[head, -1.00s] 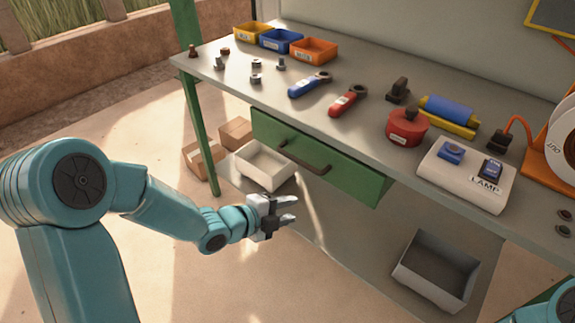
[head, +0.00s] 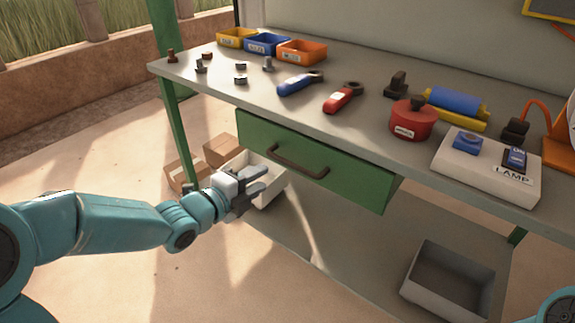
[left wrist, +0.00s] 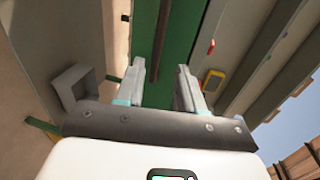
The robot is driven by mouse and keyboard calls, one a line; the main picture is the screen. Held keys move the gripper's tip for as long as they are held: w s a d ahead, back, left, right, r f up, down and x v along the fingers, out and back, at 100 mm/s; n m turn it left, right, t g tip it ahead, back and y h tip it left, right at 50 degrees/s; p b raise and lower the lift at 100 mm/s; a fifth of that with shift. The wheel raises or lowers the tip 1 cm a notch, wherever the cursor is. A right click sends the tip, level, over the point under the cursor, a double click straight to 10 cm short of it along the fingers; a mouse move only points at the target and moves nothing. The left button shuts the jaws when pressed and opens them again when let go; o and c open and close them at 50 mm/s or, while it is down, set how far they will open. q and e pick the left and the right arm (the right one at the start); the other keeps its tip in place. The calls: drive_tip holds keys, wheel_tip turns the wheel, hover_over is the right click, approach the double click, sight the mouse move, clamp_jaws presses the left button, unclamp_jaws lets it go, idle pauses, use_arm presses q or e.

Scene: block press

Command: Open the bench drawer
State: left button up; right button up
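The green bench drawer (head: 345,172) sits under the bench top and looks shut, its front flush below the edge. Its dark bar handle (head: 298,163) runs along the drawer front. My left gripper (head: 262,182) is open and empty, lower left of the handle and apart from it. In the left wrist view, the drawer front (left wrist: 160,60) and handle (left wrist: 160,38) lie beyond and between the two spread fingers of the left gripper (left wrist: 162,82). At the lower right edge of the head view only a bit of my right arm shows; its gripper is out of view.
A white bin (head: 270,187) is behind my left gripper, with cardboard boxes (head: 220,149) nearby. A grey bin (head: 450,285) stands low right.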

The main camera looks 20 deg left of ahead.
sight(286, 164)
use_arm(q)
drive_tip(key=x, duration=1.2)
drive_tip(key=shift+a+b, duration=0.15)
drive_tip(key=shift+b, duration=0.15)
drive_tip(key=shift+f, duration=0.1)
clamp_jaws()
